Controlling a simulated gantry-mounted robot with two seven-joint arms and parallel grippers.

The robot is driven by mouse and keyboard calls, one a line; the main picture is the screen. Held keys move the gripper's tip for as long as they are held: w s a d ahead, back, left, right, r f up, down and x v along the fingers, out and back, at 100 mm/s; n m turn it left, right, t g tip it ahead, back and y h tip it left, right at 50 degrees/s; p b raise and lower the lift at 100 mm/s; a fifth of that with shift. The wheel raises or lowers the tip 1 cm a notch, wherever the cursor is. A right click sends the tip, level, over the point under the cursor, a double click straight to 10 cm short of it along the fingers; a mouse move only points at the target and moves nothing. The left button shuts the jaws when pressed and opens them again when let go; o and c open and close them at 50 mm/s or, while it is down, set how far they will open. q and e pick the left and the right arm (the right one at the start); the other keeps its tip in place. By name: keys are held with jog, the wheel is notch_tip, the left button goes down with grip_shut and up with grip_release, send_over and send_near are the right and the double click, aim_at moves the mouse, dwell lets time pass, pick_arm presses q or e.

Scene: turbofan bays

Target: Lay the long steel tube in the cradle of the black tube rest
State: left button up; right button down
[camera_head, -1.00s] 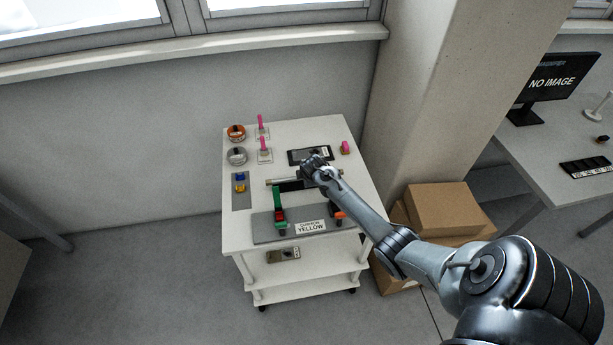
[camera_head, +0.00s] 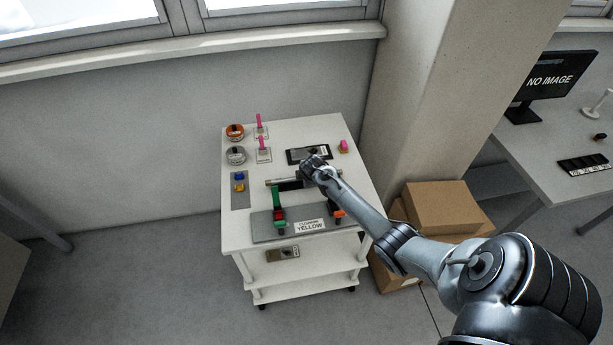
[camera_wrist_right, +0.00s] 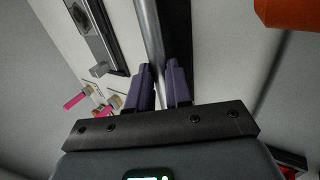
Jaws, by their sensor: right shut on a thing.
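The long steel tube (camera_head: 282,181) shows in the head view above the middle of the white cart, lying roughly left to right. My right gripper (camera_wrist_right: 160,82) is shut on the tube, which also shows in the right wrist view (camera_wrist_right: 150,30) running up between the purple fingers. A black piece, apparently the tube rest (camera_head: 291,187), lies just below the tube in the head view; a black strip runs beside the tube in the wrist view. I cannot tell whether the tube touches it. My arm hides the tube's right part in the head view. My left gripper is not in view.
The white cart top (camera_head: 290,131) also holds a grey panel with green and orange handles (camera_head: 308,225), a black flat device (camera_head: 309,154), pink-handled pieces (camera_head: 263,145), two round pots at left, and a small tray with blue and yellow pieces (camera_head: 239,187). Cardboard boxes (camera_head: 444,207) stand right.

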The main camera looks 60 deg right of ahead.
dwell(0.6)
jog(key=c, duration=1)
grip_release()
jog(key=shift+f, duration=0.1)
jog(key=o, duration=0.4)
jog(key=shift+o, duration=0.2)
notch_tip(320, 180, up, 3)
jog(key=p, duration=0.3)
jog(key=shift+r+p, duration=2)
jog(key=shift+p, duration=0.25)
jog(key=shift+a, duration=0.1)
